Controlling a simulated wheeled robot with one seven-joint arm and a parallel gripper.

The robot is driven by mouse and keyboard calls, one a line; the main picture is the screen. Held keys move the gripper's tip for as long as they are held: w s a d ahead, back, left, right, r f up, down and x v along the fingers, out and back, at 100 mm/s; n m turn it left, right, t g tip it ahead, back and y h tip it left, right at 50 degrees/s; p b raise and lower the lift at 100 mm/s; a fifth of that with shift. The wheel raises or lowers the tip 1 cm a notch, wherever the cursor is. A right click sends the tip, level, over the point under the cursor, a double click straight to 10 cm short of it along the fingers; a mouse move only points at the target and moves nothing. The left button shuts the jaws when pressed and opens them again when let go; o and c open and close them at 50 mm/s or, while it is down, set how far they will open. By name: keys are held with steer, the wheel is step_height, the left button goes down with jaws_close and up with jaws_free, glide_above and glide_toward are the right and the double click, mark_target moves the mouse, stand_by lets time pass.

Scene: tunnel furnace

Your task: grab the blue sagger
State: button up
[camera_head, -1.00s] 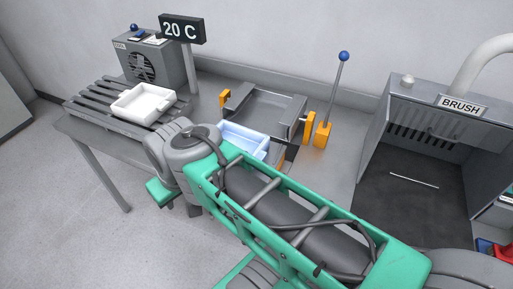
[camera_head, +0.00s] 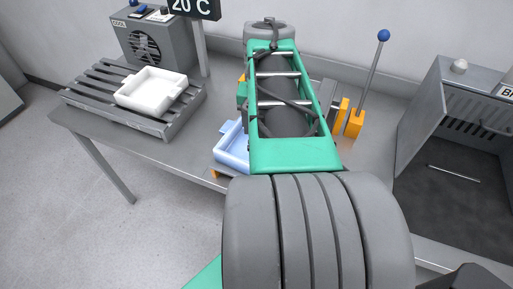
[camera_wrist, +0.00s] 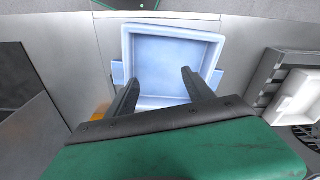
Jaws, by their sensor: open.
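The blue sagger (camera_head: 232,150) is a pale blue square tray on the metal table, partly hidden by my arm in the head view. In the wrist view the blue sagger (camera_wrist: 172,62) shows from above, with a small tab on each side. My gripper (camera_wrist: 160,74) is open, its two dark fingers apart and pointing at the sagger. The fingers overlap the near part of the tray in this view; I cannot tell whether they touch it. The head view does not show my gripper's fingers.
A white sagger (camera_head: 151,91) sits on a slatted rack (camera_head: 98,97) at the left, beside a grey cooling unit (camera_head: 152,40). An orange-based lever with a blue knob (camera_head: 383,35) stands right of my arm. A grey brush booth (camera_head: 452,125) is at the right.

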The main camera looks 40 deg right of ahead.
steer(key=s+d+m, duration=0.1)
steer(key=s+d, duration=0.1)
steer(key=s+d+m, duration=0.1)
steer(key=s+d, duration=0.1)
steer(key=s+d+f+m, duration=0.1)
steer(key=s+d, duration=0.1)
steer(key=shift+d+m+g+y+b, duration=0.15)
steer(key=shift+m+g+y+b, duration=0.15)
steer(key=shift+m+g, duration=0.1)
step_height(320, 180, down, 7)
steer(key=shift+s+f+p, duration=0.1)
steer(key=shift+f+p, duration=0.05)
steer(key=shift+p, duration=0.55)
jaws_close()
